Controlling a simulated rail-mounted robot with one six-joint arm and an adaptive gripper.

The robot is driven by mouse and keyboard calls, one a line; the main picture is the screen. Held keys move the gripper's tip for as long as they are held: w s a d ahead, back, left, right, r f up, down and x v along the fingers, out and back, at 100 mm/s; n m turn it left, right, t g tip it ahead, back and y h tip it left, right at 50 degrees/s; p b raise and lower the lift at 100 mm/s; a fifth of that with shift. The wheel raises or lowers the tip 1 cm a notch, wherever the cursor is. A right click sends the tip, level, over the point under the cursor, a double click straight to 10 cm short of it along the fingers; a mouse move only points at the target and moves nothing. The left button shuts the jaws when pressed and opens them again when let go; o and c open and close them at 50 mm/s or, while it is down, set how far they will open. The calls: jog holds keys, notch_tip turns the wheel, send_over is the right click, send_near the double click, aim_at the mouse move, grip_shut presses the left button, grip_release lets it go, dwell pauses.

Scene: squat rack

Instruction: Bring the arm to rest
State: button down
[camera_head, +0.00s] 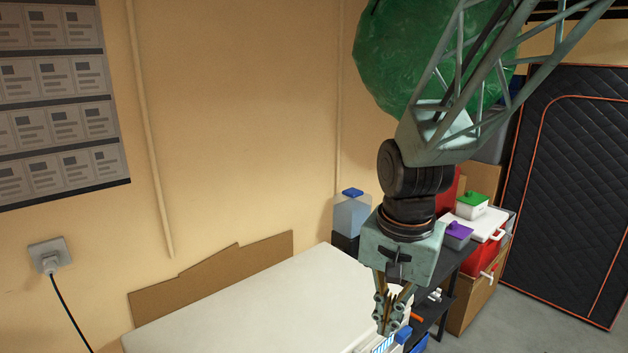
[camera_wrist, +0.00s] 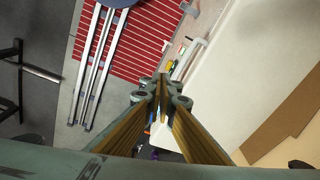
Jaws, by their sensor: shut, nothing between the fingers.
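My gripper (camera_head: 388,322) hangs pointing down from my arm, past the right end of the white-topped table in the head view. Its fingers are shut and hold nothing. In the wrist view my gripper (camera_wrist: 161,82) shows its two fingertips together at the middle of the picture. The white tabletop (camera_head: 255,310) lies left of the gripper in the head view and right of it in the wrist view (camera_wrist: 245,70). My arm hides part of the shelf behind it.
Black shelf (camera_head: 440,290) with a purple-lidded box (camera_head: 457,236) and green-lidded box (camera_head: 471,205) stands behind. A blue-capped container (camera_head: 352,212) is near the wall. A dark quilted panel (camera_head: 570,180) stands right. Red striped mat (camera_wrist: 140,40) and metal tubes (camera_wrist: 97,70) lie below.

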jog(key=s+d+r+n+t+b, duration=0.1)
jog(key=s+d+r+n, duration=0.1)
jog(key=s+r, duration=0.2)
jog(key=s+d+r+n+t+b, duration=0.1)
jog(key=s+r, duration=0.3)
jog(key=s, duration=0.7)
jog(key=s+d+r+n+b, duration=0.1)
jog(key=s+d+r+n, duration=0.2)
jog(key=s+r, duration=0.2)
jog(key=shift+s+d+t, duration=0.35)
jog(key=shift+s+t, duration=0.05)
jog(key=shift+s, duration=1.35)
